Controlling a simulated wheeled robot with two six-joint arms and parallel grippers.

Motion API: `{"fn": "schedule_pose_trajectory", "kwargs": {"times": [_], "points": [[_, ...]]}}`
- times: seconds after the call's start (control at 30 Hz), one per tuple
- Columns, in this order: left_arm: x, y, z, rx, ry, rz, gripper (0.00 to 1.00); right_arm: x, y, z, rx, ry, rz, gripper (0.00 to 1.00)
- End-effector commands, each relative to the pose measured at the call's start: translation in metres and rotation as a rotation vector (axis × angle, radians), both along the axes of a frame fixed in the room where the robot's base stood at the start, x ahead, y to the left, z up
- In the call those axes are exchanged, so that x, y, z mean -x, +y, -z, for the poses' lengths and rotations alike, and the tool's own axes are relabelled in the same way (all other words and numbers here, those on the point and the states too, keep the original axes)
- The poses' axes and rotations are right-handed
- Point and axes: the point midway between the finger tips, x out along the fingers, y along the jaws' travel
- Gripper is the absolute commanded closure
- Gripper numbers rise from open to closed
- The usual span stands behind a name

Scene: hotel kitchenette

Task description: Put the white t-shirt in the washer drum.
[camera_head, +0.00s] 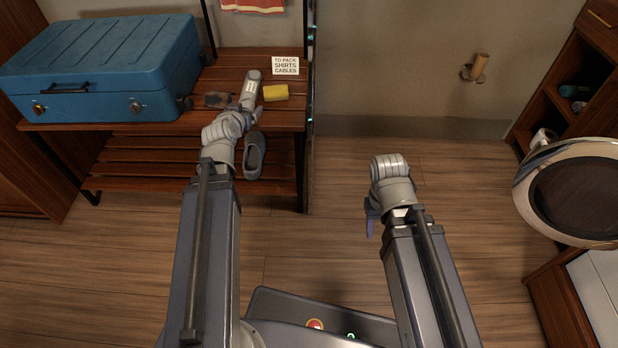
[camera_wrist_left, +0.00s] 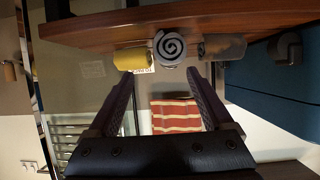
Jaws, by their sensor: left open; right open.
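A pale grey-white rolled cloth (camera_head: 251,84), which could be the t-shirt, lies on the slatted wooden bench (camera_head: 225,65). In the left wrist view its spiral end (camera_wrist_left: 170,47) faces the camera, ahead of the spread fingers. My left gripper (camera_wrist_left: 162,72) is open and empty at the bench's front edge; in the head view my wrist mostly hides it. I cannot tell the exact gap to the roll. My right gripper (camera_head: 371,222) is open over the floor. The washer's round door with a chrome rim (camera_head: 522,190) is at the right; the drum opening is not clearly visible.
A yellow roll (camera_head: 275,92) and a dark grey roll (camera_head: 217,99) flank the pale one closely. A blue suitcase (camera_head: 110,60) fills the bench's left. A sign (camera_head: 286,66) stands behind. A grey slipper (camera_head: 254,155) is on the lower shelf. The middle floor is clear.

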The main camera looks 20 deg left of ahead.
Motion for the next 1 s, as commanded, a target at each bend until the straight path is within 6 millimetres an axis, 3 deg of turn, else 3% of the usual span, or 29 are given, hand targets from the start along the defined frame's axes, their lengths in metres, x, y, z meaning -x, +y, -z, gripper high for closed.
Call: {"fn": "schedule_pose_trajectory", "kwargs": {"times": [0.17, 0.3, 0.4, 0.5, 0.7, 0.8, 1.0], "points": [[0.009, -0.112, 0.048, 0.045, 0.256, 0.204, 0.16, 0.000, 0.000, 0.000, 0.000, 0.000, 0.000, 0.50], [0.053, -0.204, 0.091, 0.038, 0.553, 0.353, 0.16, 0.000, 0.000, 0.000, 0.000, 0.000, 0.000, 0.50], [0.096, -0.249, 0.111, -0.003, 0.759, 0.413, 0.16, 0.000, 0.000, 0.000, 0.000, 0.000, 0.000, 0.50], [0.137, -0.277, 0.123, -0.057, 0.931, 0.437, 0.16, 0.000, 0.000, 0.000, 0.000, 0.000, 0.000, 0.50], [0.191, -0.299, 0.127, -0.153, 1.137, 0.426, 0.16, 0.000, 0.000, 0.000, 0.000, 0.000, 0.000, 0.50], [0.202, -0.301, 0.126, -0.176, 1.180, 0.417, 0.16, 0.000, 0.000, 0.000, 0.000, 0.000, 0.000, 0.50], [0.205, -0.301, 0.126, -0.182, 1.193, 0.413, 0.20, 0.000, 0.000, 0.000, 0.000, 0.000, 0.000, 0.50]]}}
